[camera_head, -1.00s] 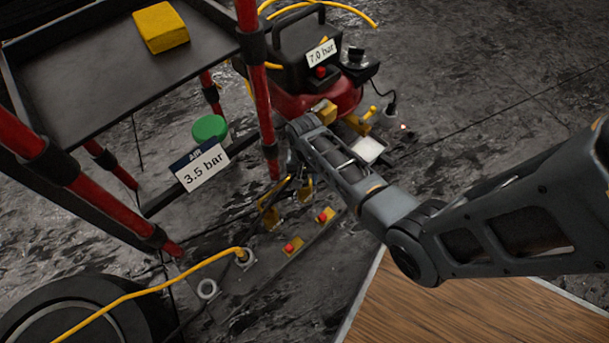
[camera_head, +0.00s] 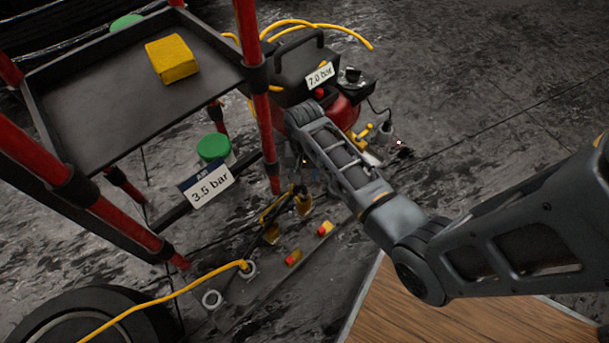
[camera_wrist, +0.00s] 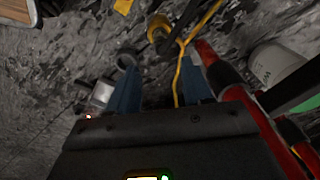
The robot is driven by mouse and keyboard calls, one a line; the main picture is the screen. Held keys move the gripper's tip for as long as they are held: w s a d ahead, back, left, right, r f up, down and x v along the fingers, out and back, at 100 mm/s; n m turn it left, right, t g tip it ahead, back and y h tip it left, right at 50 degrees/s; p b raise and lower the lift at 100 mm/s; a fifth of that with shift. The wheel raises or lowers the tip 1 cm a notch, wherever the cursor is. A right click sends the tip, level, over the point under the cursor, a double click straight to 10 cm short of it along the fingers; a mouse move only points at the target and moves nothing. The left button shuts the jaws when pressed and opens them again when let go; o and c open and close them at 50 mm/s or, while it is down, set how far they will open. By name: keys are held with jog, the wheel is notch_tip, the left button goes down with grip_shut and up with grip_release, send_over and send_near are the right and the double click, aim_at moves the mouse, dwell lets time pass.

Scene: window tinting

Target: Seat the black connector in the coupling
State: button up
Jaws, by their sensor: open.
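A yellow hose (camera_head: 165,292) ends at a small dark fitting (camera_head: 244,266) at a grey ring on the floor plate. It may be the black connector, but I cannot be sure. An open grey ring (camera_head: 211,299), possibly a coupling, stands nearer. My gripper (camera_wrist: 160,58) is open, its two bluish fingers apart, with floor and a yellow hose (camera_wrist: 178,75) showing between them. A round brownish fitting with a dark end (camera_wrist: 157,30) lies beyond the fingertips.
A cart with red posts (camera_head: 246,45) and a black tray (camera_head: 110,105) holding a yellow block (camera_head: 172,60) stands left. A red compressor (camera_head: 342,112) is behind my arm. A wooden surface (camera_head: 440,310) is at front.

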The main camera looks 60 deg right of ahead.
jog(key=shift+r, duration=0.3)
jog(key=shift+s+a+f, duration=0.15)
jog(key=shift+a, duration=0.15)
jog(key=s+a+r+n+t+h, duration=0.25)
jog(key=s+a+n+t, duration=0.3)
jog(key=s+a, duration=0.65)
jog(key=s+a+r+n+t, duration=0.2)
jog(key=s+r+t, duration=0.1)
jog(key=r, duration=0.6)
jog(key=s+a+r+n+t+y, duration=0.1)
jog(key=s+a+r+n+t, duration=0.1)
jog(key=r, duration=0.8)
jog(key=s+a+r+n+t+y, duration=0.1)
jog(key=s+r+t, duration=0.3)
jog(key=r, duration=0.5)
jog(key=shift+s+a+r+n, duration=0.35)
jog(key=shift+s+a+n, duration=0.4)
jog(key=shift+s, duration=0.4)
jog(key=shift+d+r+y, duration=0.1)
jog(key=shift+y, duration=0.15)
